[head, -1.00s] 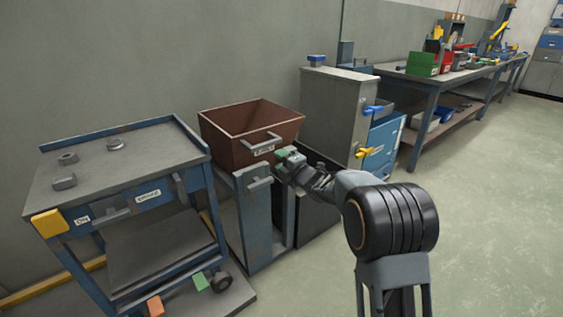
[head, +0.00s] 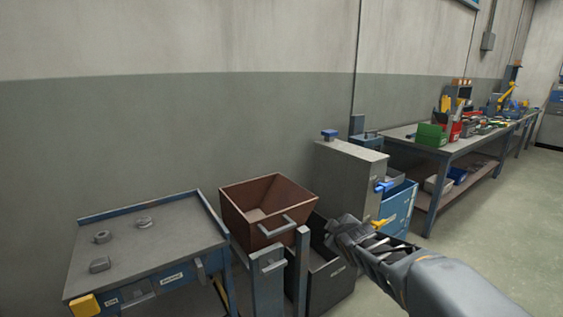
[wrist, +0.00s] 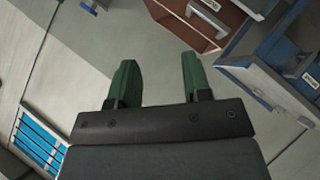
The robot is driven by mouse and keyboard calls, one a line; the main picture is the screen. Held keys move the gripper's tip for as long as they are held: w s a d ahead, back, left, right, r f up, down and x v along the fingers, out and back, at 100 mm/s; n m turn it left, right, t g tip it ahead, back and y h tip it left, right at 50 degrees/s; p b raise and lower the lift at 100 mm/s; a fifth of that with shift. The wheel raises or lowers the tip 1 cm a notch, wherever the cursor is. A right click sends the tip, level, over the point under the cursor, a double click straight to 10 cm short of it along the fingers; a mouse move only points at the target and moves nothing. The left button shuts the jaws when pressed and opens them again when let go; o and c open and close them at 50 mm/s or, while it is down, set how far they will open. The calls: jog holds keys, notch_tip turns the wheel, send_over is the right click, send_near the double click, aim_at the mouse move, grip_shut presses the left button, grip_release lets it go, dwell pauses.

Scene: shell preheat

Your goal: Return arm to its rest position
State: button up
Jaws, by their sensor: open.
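My gripper (wrist: 158,62) shows in the wrist view with its two green fingers apart and nothing between them. In the head view my arm comes in from the lower right, and its dark wrist end is right of the brown bin (head: 240,212). The fingers cannot be made out there. The brown bin is open-topped with a grey front handle and sits on a grey stand (head: 266,282). In the wrist view the bin (wrist: 178,22) is at the top, apart from the fingers.
A blue-framed cart (head: 172,245) with several metal parts on top is at the left. A grey cabinet (head: 345,170) with blue and yellow handles stands behind my wrist. A long workbench (head: 452,150) lines the wall at the right. The floor at the right is clear.

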jog(key=s+r+m+g+p, duration=0.2)
jog(key=s+p, duration=0.3)
jog(key=s, duration=0.3)
jog(key=s+r+m+g+p, duration=0.3)
jog(key=s+r+m+p, duration=0.2)
jog(key=s, duration=0.3)
jog(key=s+r+m+g+p, duration=0.3)
jog(key=s+r+p, duration=0.1)
jog(key=s, duration=0.5)
jog(key=shift+d+r+m+p, duration=0.15)
jog(key=shift+d+m+p, duration=0.15)
jog(key=shift+d+p, duration=0.1)
jog(key=shift+c, duration=0.2)
